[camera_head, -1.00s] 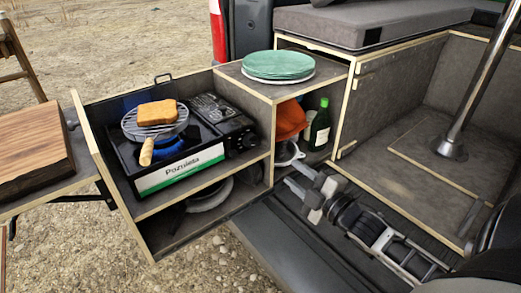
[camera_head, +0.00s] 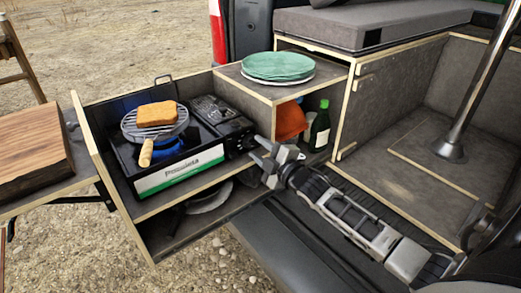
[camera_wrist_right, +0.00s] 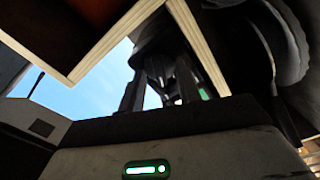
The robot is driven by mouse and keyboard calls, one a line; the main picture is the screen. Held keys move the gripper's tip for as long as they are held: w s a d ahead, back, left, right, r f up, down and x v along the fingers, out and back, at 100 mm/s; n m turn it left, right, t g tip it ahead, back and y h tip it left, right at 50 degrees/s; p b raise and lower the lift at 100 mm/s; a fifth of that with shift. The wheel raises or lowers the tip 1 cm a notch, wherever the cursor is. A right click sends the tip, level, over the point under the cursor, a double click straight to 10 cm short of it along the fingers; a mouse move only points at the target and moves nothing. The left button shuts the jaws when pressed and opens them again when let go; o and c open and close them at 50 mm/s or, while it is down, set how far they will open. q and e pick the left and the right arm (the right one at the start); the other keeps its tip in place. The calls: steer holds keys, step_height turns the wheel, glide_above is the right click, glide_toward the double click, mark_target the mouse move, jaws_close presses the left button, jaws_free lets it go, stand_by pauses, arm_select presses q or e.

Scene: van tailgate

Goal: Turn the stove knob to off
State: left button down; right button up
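A black camping stove (camera_head: 180,170) with a white and green front label stands on the upper shelf of the pulled-out drawer unit. Blue shows under its round grill (camera_head: 128,128), which holds a slice of bread (camera_head: 157,113). The stove's dark knob (camera_head: 246,141) is at the right end of its front and is small in the head view. My right gripper (camera_head: 260,156) is just right of and slightly below the knob, its fingers apart and empty, with no clear contact. In the right wrist view the fingers (camera_wrist_right: 165,88) are dark; I cannot make out the knob there. My left gripper is out of view.
Green plates (camera_head: 278,65) sit on the cabinet top. An orange item (camera_head: 290,120) and a green bottle (camera_head: 320,128) stand in the compartment behind my right gripper. A pan (camera_head: 212,196) lies on the lower shelf. A wooden board (camera_head: 30,150) is at the left.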

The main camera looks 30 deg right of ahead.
jaws_close()
